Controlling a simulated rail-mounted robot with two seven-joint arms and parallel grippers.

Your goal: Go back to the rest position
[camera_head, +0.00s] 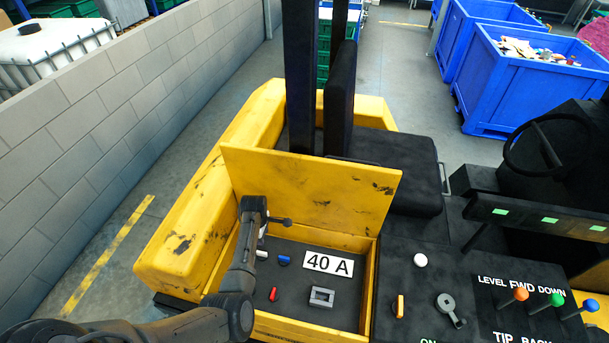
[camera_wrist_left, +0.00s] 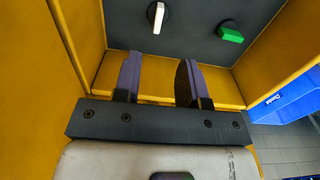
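The open yellow compartment (camera_head: 300,325) of a vehicle has a dark panel with a white "40 A" label (camera_head: 328,264), a white knob (camera_head: 262,254), a blue knob (camera_head: 284,260), a red knob (camera_head: 273,294) and a grey square frame (camera_head: 321,296). My left arm reaches over its left side. In the left wrist view my left gripper (camera_wrist_left: 158,62) has its two fingers apart with nothing between them. A white switch (camera_wrist_left: 156,17) and a green switch (camera_wrist_left: 230,34) are on the panel beyond the fingertips. My right gripper is not in view.
A raised yellow lid (camera_head: 310,190) stands behind the compartment. A black seat (camera_head: 395,175), levers (camera_head: 518,294) and a steering wheel (camera_head: 555,145) are to the right. A grey block wall (camera_head: 110,110) runs along the left. Blue bins (camera_head: 520,100) stand at the back right.

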